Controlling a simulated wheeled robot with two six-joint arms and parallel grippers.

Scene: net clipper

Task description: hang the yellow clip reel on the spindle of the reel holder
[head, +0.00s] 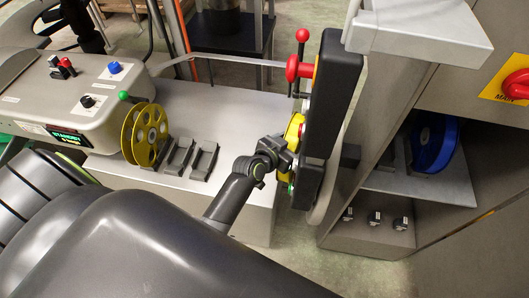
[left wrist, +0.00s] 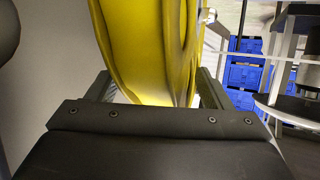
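The yellow clip reel (head: 294,128) is at the left side of the upright black housing (head: 331,95), partly hidden by my left gripper (head: 279,153). In the left wrist view the yellow reel (left wrist: 150,45) fills the space between the two fingers, which appear shut on its sides. The reel is close against the housing in the head view. I take the housing to be part of the reel holder; its spindle is hidden, and I cannot tell whether the reel is around it. A green part (head: 291,186) shows just below the gripper. My right gripper is not in view.
Black trays (head: 190,158) lie on the grey bench (head: 245,205). A red knob (head: 294,68) projects from the housing's upper left. A blue reel (head: 434,145) is in the cabinet at right.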

